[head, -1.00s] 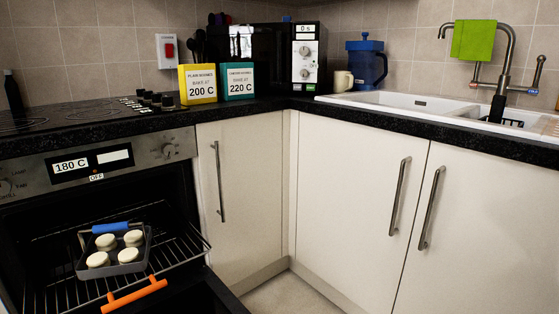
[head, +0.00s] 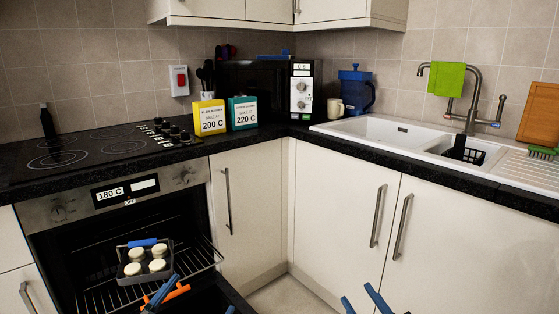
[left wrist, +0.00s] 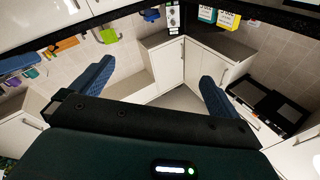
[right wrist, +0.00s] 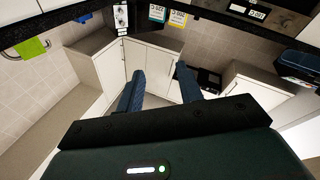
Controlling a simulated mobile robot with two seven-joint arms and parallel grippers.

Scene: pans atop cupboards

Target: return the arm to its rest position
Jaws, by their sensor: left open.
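My left gripper (head: 198,298) has blue fingers and shows at the bottom of the head view, in front of the open oven. In the left wrist view its fingers (left wrist: 157,72) are wide apart with nothing between them. My right gripper (head: 358,294) shows at the bottom edge, in front of the right cupboard doors. In the right wrist view its fingers (right wrist: 160,72) are apart by a narrower gap, and empty. Most of both arms is out of the head view.
The oven (head: 70,205) is open. A grey tray (head: 128,279) with several pale round items stands on its rack (head: 205,262). An orange handle (head: 178,291) lies close to a left finger in the picture. Cupboard doors (head: 340,215) and the black worktop (head: 400,155) lie beyond.

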